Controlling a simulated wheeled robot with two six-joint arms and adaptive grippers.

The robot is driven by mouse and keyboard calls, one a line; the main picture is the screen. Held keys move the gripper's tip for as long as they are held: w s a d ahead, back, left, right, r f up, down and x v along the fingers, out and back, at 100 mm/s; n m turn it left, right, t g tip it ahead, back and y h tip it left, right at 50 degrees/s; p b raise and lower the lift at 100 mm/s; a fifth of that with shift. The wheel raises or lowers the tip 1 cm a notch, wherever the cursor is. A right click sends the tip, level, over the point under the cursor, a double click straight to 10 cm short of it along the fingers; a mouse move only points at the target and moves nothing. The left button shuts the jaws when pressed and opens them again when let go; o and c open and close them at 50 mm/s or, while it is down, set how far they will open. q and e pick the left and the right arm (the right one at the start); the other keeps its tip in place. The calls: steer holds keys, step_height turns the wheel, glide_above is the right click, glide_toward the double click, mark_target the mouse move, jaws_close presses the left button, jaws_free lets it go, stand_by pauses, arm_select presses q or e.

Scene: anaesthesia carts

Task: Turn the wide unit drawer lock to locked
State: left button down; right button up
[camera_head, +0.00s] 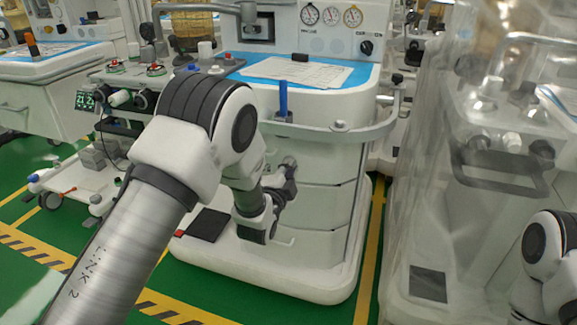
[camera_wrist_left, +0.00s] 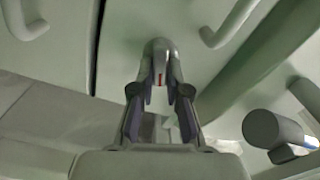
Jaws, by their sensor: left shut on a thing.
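The wide unit (camera_head: 325,208) is the white cart in the middle, with drawer fronts below a blue-topped work surface. My left gripper (camera_head: 288,182) is at its drawer fronts. In the left wrist view the drawer lock (camera_wrist_left: 160,50) is a rounded grey knob with a small red mark, standing out from the pale front. The fingers of my left gripper (camera_wrist_left: 160,88) are closed on the knob from both sides. My left arm and gripper hide part of the drawers in the head view. My right gripper is out of the picture; only part of my right arm shows at lower right.
A rail (camera_head: 340,128) runs around the wide unit above the drawers, with a blue pen in a holder. Drawer handles (camera_wrist_left: 232,25) stand close to the gripper. A plastic-covered cart (camera_head: 475,200) stands at the right. Green floor with yellow lines lies in front.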

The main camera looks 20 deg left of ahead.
arm_select(q)
steer(key=shift+f+m, duration=0.15)
steer(key=shift+m, duration=0.9)
steer(key=shift+f+m, duration=0.1)
steer(key=shift+m, duration=0.95)
steer(key=c, duration=1.2)
jaws_free()
steer(key=shift+o, duration=0.2)
steer(key=s, duration=1.2)
steer(key=shift+a, duration=0.15)
